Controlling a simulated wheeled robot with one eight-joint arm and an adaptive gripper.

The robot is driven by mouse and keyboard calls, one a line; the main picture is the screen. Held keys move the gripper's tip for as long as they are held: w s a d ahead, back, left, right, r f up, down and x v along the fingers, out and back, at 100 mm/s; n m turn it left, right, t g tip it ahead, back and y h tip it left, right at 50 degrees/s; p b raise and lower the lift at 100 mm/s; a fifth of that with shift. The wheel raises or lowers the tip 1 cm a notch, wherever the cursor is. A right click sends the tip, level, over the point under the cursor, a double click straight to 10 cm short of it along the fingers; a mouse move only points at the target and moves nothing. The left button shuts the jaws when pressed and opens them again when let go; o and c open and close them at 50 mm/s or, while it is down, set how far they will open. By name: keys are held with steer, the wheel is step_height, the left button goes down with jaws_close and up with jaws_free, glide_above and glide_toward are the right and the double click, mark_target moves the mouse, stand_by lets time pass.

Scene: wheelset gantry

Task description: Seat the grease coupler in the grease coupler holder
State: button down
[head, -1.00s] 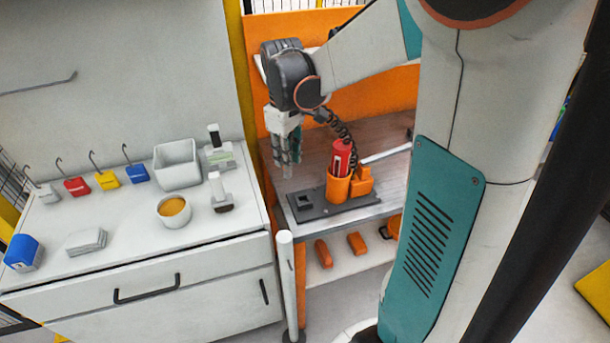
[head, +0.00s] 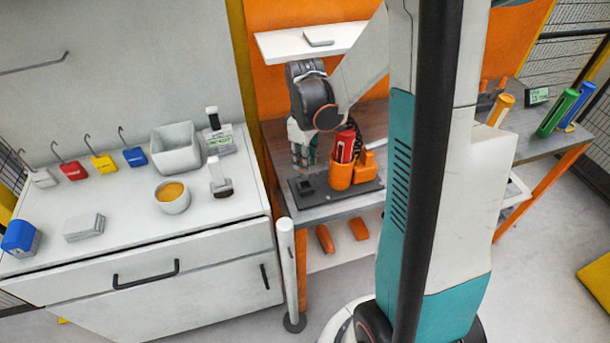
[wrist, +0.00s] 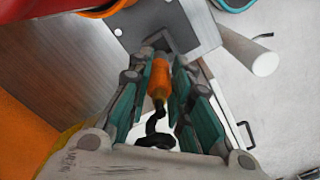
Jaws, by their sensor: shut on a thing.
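The grease coupler (wrist: 159,80), an orange cylinder on a black coiled hose, is between the teal-padded fingers of my gripper (wrist: 163,65) in the wrist view. My gripper (head: 304,162) is shut on it, pointing down above the left end of the dark base plate. The grease coupler holder (head: 307,187) is the small dark square block on that plate, just below my fingertips in the head view. In the wrist view the holder is mostly hidden beyond the fingertips. I cannot tell whether the coupler touches it.
An orange cup (head: 340,183) holding a red cylinder (head: 345,146) stands on the dark plate (head: 330,197), close right of my gripper. A white post (head: 287,265) stands before the bench. The white cabinet (head: 110,240) at left carries bins and small items.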

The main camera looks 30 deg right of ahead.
mark_target(305, 178)
steer(key=shift+s+f+b, duration=0.15)
steer(key=shift+f+b, duration=0.2)
steer(key=shift+f, duration=0.95)
steer(key=shift+s+f+b, duration=0.1)
steer(key=shift+f+b, duration=0.2)
steer(key=shift+f, duration=1)
steer(key=c, duration=1.8)
jaws_free()
steer(key=shift+f, duration=0.1)
steer(key=o, duration=0.3)
steer(key=shift+w, duration=0.3)
steer(key=shift+s+a, duration=0.1)
steer(key=shift+s, duration=0.05)
step_height(305, 178, up, 12)
steer(key=p, duration=0.3)
